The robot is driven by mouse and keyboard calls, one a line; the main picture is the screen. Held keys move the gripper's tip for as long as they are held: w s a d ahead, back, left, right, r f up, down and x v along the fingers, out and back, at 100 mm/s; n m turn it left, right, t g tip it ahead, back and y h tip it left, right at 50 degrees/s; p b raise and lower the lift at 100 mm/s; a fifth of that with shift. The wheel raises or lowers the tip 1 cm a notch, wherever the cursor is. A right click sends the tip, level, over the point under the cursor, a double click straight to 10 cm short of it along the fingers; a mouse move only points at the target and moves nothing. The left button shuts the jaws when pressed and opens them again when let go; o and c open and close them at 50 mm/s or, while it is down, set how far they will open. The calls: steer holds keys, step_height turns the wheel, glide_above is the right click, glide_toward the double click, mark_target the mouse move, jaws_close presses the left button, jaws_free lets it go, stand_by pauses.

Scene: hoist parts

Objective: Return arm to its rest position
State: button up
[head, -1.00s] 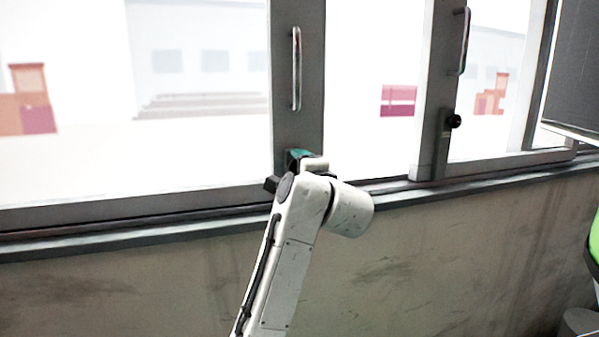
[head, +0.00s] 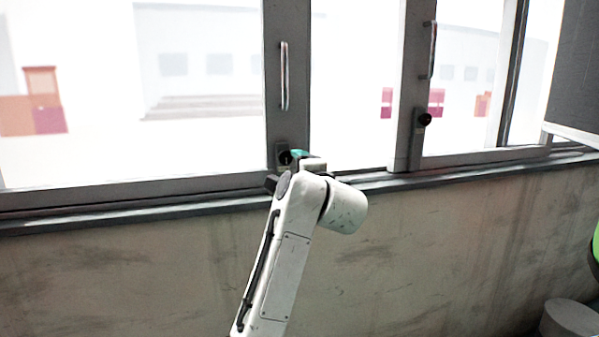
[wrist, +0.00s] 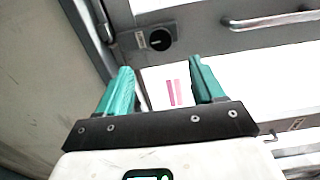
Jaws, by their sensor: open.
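My gripper (wrist: 162,88) shows in the wrist view with its two teal fingers apart and nothing between them. In the head view, my white arm reaches up in front of the window, and the gripper (head: 299,156) is mostly hidden behind its end. A dark round knob (wrist: 160,40) on the window frame lies just beyond the fingers in the wrist view. I see a clear gap between the fingers and the knob there. In the head view, the teal part overlaps the lower part of the middle window post (head: 287,130).
A vertical metal handle (head: 284,76) is on the middle post, and another handle (head: 429,50) is on the right post above a second dark knob (head: 424,120). The window sill (head: 130,213) runs behind my arm. A grey bin (head: 570,318) and a green object (head: 597,243) are at the right edge.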

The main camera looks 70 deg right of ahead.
stand_by(0.5)
steer(key=w+a+f+n+y, duration=0.3)
steer(key=a+f+n, duration=0.2)
steer(key=f, duration=0.2)
steer(key=w+a+f+n+y, duration=0.2)
steer(key=a+f+n+y, duration=0.1)
steer(key=a+f+n, duration=0.3)
steer(key=s+a+f+n+g+y, duration=0.2)
steer(key=s+a+f+n, duration=0.1)
steer(key=f, duration=0.6)
steer(key=s+a+f+n+g+y, duration=0.1)
steer(key=s+a+f+n, duration=0.3)
steer(key=a+f, duration=0.4)
steer(key=s+a+f+n+g+y, duration=0.2)
steer(key=s+a+f+n+g, duration=0.1)
steer(key=f, duration=0.6)
steer(key=shift+s+a+f+n+y, duration=0.15)
steer(key=shift+a+f+n+y, duration=0.15)
steer(key=shift+a+n, duration=0.8)
steer(key=s+a+f+n+g, duration=0.1)
steer(key=s+a+f, duration=0.1)
steer(key=s+a, duration=0.1)
steer(key=s+a+f+n+g+y, duration=0.1)
steer(key=s+a+f+n+g, duration=0.1)
steer(key=s, duration=0.3)
steer(key=s+a+f+n+g+y, duration=0.1)
steer(key=s+a+f, duration=0.3)
steer(key=shift+s+n+g, duration=0.3)
steer(key=shift+s, duration=0.05)
